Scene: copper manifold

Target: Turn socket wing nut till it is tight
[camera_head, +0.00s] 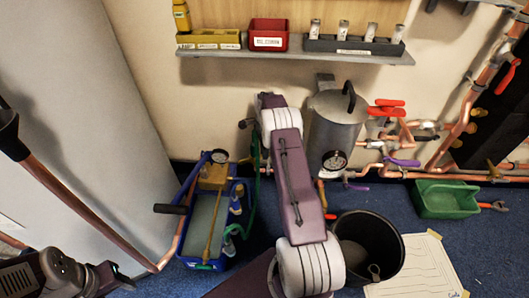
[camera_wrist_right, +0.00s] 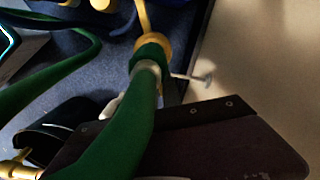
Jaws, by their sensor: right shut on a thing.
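The green hose (camera_wrist_right: 112,135) runs up the right wrist view to a green sleeve and a brass-coloured collar (camera_wrist_right: 155,46). A thin pale lever with a round end (camera_wrist_right: 195,78) sticks out beside the collar. My right gripper (camera_wrist_right: 95,115), with dark flat jaws, is shut at the hose. A small pale piece there seems to be the socket wing nut (camera_wrist_right: 112,106), mostly hidden by the hose. In the head view my right arm hides its gripper beside the grey tank (camera_head: 335,125). My left gripper (camera_head: 115,274) is at the lower left, its jaw gap unclear.
A blue tub (camera_head: 190,262) with a gauge stands left of my right arm. A black bucket (camera_head: 398,250), paper sheet (camera_head: 425,268) and green tray (camera_head: 447,198) lie to the right. Copper pipes (camera_head: 420,172) line the wall under the shelf (camera_head: 300,52).

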